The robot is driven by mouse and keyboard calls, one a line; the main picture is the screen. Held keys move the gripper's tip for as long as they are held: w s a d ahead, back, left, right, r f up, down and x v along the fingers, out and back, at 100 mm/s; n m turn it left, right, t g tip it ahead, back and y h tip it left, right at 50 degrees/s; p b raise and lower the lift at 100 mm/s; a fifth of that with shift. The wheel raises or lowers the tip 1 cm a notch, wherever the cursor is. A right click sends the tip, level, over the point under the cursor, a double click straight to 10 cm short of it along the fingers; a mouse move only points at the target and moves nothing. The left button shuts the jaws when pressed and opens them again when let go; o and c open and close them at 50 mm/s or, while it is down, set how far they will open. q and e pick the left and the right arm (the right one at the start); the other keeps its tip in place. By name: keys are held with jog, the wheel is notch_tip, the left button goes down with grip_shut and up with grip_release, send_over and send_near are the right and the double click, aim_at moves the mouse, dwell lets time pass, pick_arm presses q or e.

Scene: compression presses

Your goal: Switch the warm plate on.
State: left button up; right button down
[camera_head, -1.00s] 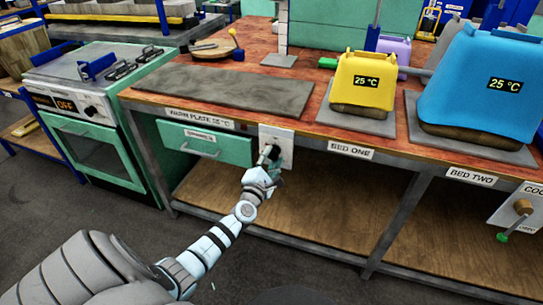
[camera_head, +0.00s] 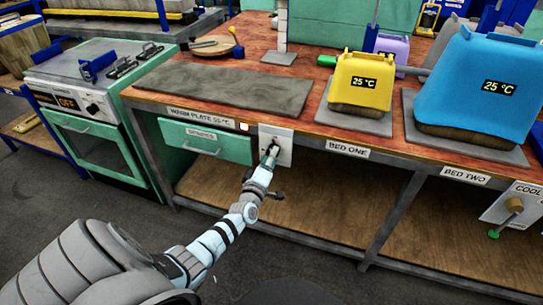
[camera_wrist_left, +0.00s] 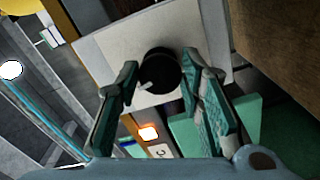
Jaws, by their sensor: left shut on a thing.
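The warm plate (camera_head: 225,90) is a flat grey slab on the wooden bench top. Its label (camera_head: 197,121) is on the bench edge; the number is blurred. A small orange-white light (camera_head: 244,127) glows beside the label and also in the left wrist view (camera_wrist_left: 148,133). The switch is a round black knob (camera_wrist_left: 160,72) with a white pointer mark, on a pale panel (camera_head: 284,142). My left gripper (camera_head: 270,152) is at this panel. In the left wrist view its two fingers (camera_wrist_left: 160,78) are shut on the knob, one on each side. My right gripper is out of view.
A green drawer (camera_head: 205,143) sits left of the panel. A yellow press (camera_head: 360,80) and a blue press (camera_head: 480,85), both showing 25 °C, stand on the bench to the right. A stove (camera_head: 85,105) reading OFF stands at the left.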

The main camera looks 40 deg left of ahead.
pick_arm(q)
jog(key=shift+m, duration=0.9)
jog(key=o, duration=1.1)
jog(key=shift+f, duration=0.1)
jog(key=shift+s, duration=0.1)
jog(key=v, duration=1.1)
jog(key=shift+s+d, duration=0.2)
jog(key=shift+s, duration=0.15)
